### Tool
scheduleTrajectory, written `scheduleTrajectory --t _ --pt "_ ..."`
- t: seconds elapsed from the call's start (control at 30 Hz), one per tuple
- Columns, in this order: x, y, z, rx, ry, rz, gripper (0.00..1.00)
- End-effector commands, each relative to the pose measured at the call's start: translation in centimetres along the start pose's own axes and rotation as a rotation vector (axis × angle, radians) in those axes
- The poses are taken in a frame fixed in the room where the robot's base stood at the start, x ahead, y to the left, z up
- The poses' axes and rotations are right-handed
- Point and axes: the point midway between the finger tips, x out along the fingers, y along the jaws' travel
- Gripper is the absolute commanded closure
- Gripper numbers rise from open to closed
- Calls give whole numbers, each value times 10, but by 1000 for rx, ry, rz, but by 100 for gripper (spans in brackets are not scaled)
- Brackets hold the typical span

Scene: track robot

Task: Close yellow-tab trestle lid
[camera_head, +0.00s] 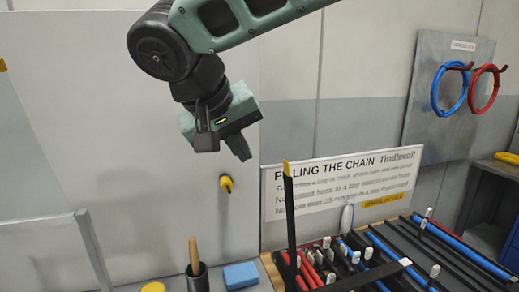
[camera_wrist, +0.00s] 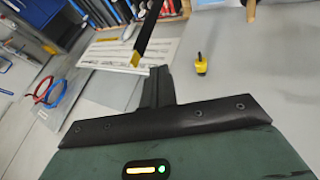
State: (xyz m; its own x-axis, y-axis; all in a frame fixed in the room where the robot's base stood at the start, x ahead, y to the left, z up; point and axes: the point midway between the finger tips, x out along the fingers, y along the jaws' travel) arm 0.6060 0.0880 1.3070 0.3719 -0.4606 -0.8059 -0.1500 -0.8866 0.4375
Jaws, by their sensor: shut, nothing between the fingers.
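A thin dark bar or lid seen edge-on (camera_head: 291,225) stands nearly upright at the left end of the rack of dark strips. A yellow tab (camera_head: 287,168) caps its top. In the wrist view the dark bar (camera_wrist: 150,28) slants down to the same yellow tab (camera_wrist: 135,59), just left of my fingers. My gripper (camera_head: 242,152) is shut and empty, up and to the left of the tab in the head view, apart from it. Its closed fingers (camera_wrist: 158,84) show in the wrist view. The lid's hinge is not clearly visible.
A printed sign (camera_head: 345,185) stands behind the rack (camera_head: 440,262), which has several white clips. A dark cup with a wooden handle (camera_head: 196,272) and a blue block (camera_head: 241,275) are left of it. A yellow-and-black piece (camera_head: 226,183) is on the wall. Blue and red coils (camera_head: 465,88) hang right.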

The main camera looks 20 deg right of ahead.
Motion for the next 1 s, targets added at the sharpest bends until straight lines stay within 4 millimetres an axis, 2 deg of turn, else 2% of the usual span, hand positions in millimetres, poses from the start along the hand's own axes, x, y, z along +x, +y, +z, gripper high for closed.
scheduleTrajectory --t 0.07,0.17,0.37,0.7,0.8,1.0 --pt "-7 5 -12 46 22 23 100" --pt "-5 7 -16 66 30 36 100" --pt "24 10 -16 64 25 38 100" --pt "93 12 -17 62 25 35 100" --pt "95 30 -18 65 26 34 100" --pt "103 45 -18 63 28 32 100"
